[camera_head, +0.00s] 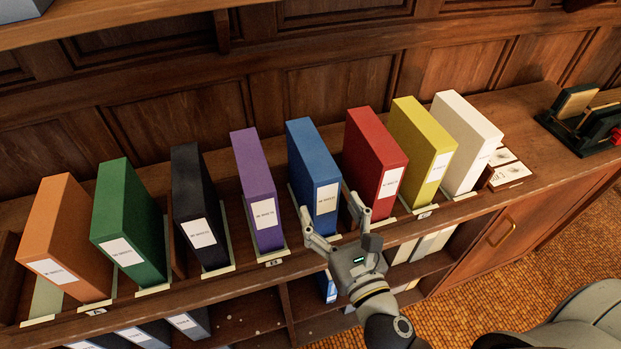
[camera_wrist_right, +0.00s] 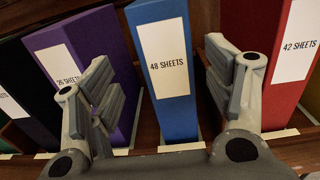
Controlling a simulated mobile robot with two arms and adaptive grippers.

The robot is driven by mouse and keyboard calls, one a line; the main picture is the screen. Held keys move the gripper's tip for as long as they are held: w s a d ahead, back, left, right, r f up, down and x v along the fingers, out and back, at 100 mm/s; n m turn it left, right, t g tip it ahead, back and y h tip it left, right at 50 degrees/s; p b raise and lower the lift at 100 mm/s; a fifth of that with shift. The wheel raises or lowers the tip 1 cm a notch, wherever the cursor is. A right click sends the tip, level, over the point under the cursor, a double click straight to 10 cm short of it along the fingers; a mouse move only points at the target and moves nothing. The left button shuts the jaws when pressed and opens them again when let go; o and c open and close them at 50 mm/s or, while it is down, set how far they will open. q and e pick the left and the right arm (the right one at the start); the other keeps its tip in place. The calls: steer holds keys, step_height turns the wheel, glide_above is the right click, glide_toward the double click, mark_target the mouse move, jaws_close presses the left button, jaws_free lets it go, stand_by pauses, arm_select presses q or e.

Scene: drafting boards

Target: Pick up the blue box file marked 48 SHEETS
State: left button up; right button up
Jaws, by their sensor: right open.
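The blue box file (camera_head: 313,160) stands upright on the shelf top, between the purple and red files. In the right wrist view its label reads 48 SHEETS, and the blue file (camera_wrist_right: 164,105) stands between the open fingers. My right gripper (camera_head: 334,222) is open in front of the blue file's lower front, with one finger towards each side of it. In the wrist view the right gripper (camera_wrist_right: 165,95) shows its left finger before the purple file and its right finger before the red file. I cannot see contact with the blue file. My left gripper is not in view.
The purple file (camera_head: 256,190), marked 26 SHEETS, and the red file (camera_head: 376,155), marked 42 SHEETS, stand close on either side. Orange, green (camera_head: 128,225), black, yellow and white (camera_head: 464,140) files share the shelf. Wood panelling rises behind. Low dividers separate the files.

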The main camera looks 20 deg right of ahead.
mark_target(326, 197)
steer(key=w+p, duration=0.2)
steer(key=w, duration=0.3)
steer(key=shift+w+r, duration=0.2)
steer(key=shift+w, duration=0.15)
steer(key=w+p, duration=0.2)
steer(key=w, duration=0.2)
steer(key=shift+w+d, duration=0.1)
steer(key=shift+w, duration=0.15)
steer(key=shift+c, duration=0.5)
jaws_close()
